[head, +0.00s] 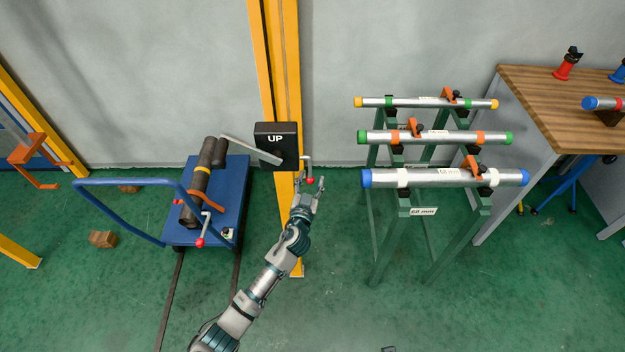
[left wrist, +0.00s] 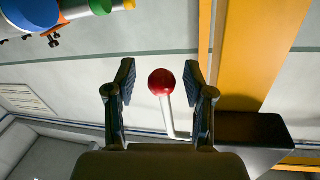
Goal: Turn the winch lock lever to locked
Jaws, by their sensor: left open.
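In the left wrist view the red knob (left wrist: 161,82) appears between the two spread fingers (left wrist: 160,90), with a visible gap on each side. The white rod (left wrist: 170,115) runs from it toward the black box (left wrist: 250,130). I cannot tell the knob's depth relative to the fingertips. My right gripper is not in view.
The yellow post (head: 282,75) stands close behind the gripper. A blue cart (head: 237,185) with dark pipes and another red-knobbed lever (head: 201,242) is at left. A green rack (head: 378,240) with several capped pipes stands at right. Floor between is clear.

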